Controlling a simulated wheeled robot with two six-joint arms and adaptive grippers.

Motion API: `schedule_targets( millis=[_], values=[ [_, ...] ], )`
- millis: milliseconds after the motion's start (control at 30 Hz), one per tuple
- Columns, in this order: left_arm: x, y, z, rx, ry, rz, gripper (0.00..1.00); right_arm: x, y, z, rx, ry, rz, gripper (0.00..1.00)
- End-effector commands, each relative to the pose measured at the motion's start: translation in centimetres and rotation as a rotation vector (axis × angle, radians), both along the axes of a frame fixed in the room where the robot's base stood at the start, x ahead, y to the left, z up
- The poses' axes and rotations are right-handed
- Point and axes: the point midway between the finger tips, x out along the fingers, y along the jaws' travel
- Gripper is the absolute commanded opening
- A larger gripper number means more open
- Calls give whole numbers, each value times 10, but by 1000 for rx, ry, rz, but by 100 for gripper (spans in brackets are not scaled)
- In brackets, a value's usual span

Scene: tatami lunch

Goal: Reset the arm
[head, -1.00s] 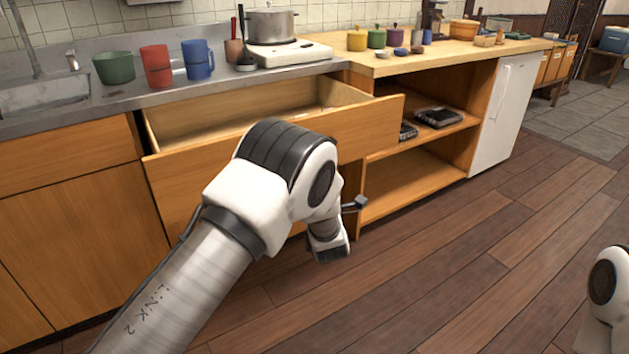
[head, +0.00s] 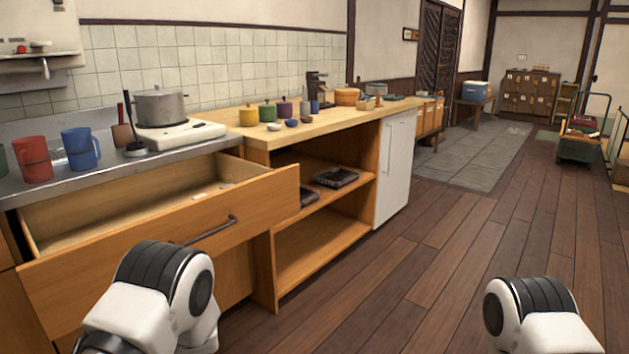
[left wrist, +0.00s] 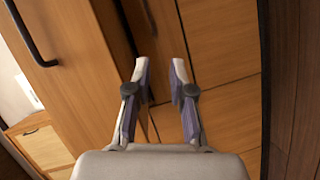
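My left arm shows low at the left of the head view, but its gripper is hidden there. In the left wrist view my left gripper (left wrist: 162,78) is open, with nothing between its fingers. It faces wooden cabinet fronts (left wrist: 225,110) and a dark handle (left wrist: 32,38). My right arm shows low at the right of the head view; its gripper is out of the picture. The wide wooden drawer (head: 150,250) stands pulled open in front of the left arm.
The counter holds red (head: 33,158) and blue (head: 81,148) mugs, a pot (head: 160,106) on a white stove (head: 182,136) and several small lidded pots. Open shelves (head: 322,235) hold dark trays. A white fridge door (head: 396,165) stands beyond. The wooden floor (head: 420,260) on the right is clear.

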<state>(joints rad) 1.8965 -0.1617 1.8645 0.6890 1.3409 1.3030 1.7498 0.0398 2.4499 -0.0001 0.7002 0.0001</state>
Motion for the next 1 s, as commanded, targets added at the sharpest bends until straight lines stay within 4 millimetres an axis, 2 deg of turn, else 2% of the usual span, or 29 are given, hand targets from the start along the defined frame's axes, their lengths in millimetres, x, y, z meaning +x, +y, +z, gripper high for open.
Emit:
schedule_targets(
  millis=[33, 67, 100, 167, 200, 300, 400, 500, 600, 667, 700, 733, 867, 1000],
  values=[
    [-30, 9, -38, 22, 157, -29, 22, 0, 0, 0, 0, 0, 0, 40],
    [-49, 12, -58, 39, 255, -58, 22, 0, 0, 0, 0, 0, 0, 40],
    [-75, 14, -83, 65, 388, -107, 22, 0, 0, 0, 0, 0, 0, 40],
    [-119, 13, -117, 105, 592, -199, 22, 0, 0, 0, 0, 0, 0, 40],
    [-148, 11, -134, 131, 719, -273, 22, 0, 0, 0, 0, 0, 0, 40],
    [-221, -1, -164, 188, 1000, -485, 22, 0, 0, 0, 0, 0, 0, 40],
    [-284, -16, -176, 243, 1214, -726, 22, 0, 0, 0, 0, 0, 0, 40],
    [-337, -33, -174, 315, 1370, -1012, 22, 0, 0, 0, 0, 0, 0, 40],
    [-376, -48, -170, 428, 1457, -1324, 22, 0, 0, 0, 0, 0, 0, 40],
    [-383, -50, -170, 513, 1471, -1460, 22, 0, 0, 0, 0, 0, 0, 40],
    [-382, -50, -147, 534, 1466, -1473, 22, 0, 0, 23, 0, 1, 0, 40],
    [-381, -50, -134, 532, 1466, -1470, 22, -1, 0, 36, 0, 2, 0, 40],
    [-381, -49, -93, 531, 1466, -1465, 22, 1, 0, 78, 0, -1, 0, 40],
    [-380, -49, -41, 531, 1465, -1462, 22, 0, 0, 130, 0, 0, 0, 40]
  ],
)
